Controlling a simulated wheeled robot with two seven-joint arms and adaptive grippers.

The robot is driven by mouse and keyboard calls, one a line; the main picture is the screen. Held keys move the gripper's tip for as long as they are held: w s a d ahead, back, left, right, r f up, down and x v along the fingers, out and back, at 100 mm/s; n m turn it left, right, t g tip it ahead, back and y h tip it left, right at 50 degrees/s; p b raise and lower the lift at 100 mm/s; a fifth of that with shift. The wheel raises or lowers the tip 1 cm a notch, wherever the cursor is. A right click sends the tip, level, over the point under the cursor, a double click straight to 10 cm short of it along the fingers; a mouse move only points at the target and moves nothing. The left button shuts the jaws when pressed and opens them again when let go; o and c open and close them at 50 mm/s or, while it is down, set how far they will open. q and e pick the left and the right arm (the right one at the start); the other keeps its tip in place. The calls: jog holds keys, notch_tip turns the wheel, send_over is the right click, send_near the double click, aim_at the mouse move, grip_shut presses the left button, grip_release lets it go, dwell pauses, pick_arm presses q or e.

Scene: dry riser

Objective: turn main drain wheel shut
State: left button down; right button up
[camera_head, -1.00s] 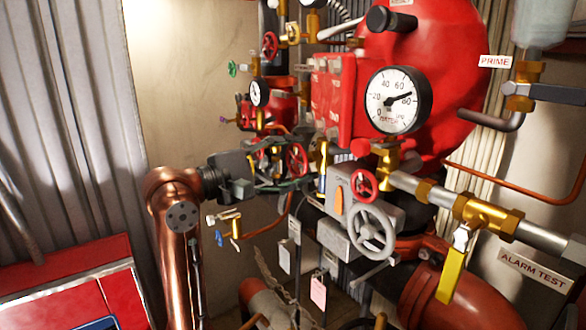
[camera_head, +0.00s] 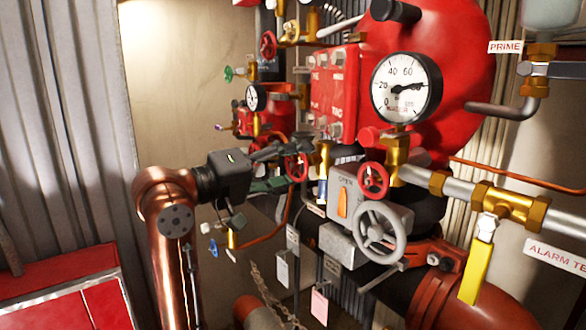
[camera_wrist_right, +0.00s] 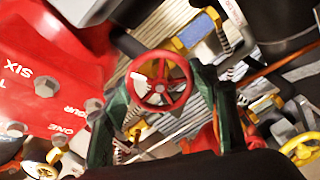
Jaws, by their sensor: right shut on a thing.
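A small red spoked handwheel (camera_head: 296,166) is at the middle of the pipework in the head view. It fills the centre of the right wrist view (camera_wrist_right: 160,82). No label on it can be read, so I cannot tell by name that it is the main drain wheel. My right gripper (camera_head: 284,166) reaches it from the left. In the wrist view its two green-edged fingers (camera_wrist_right: 165,118) lie on either side of the wheel, shut on its rim. The fingertips are partly hidden in the head view. My left gripper is not in view.
Another red wheel (camera_head: 373,181) and a grey handwheel (camera_head: 380,231) stand to the right. A pressure gauge (camera_head: 405,87), a yellow lever (camera_head: 476,270) and hanging tags (camera_head: 320,305) crowd nearby. A red cabinet (camera_head: 70,300) is at lower left.

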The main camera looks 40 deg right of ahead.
jog(key=shift+m, duration=0.6)
jog(key=o, duration=1.2)
jog(key=shift+c, duration=0.2)
jog(key=w+a, duration=0.1)
jog(key=a, duration=1.1)
jog(key=shift+w, duration=0.2)
jog(key=shift+d, duration=0.1)
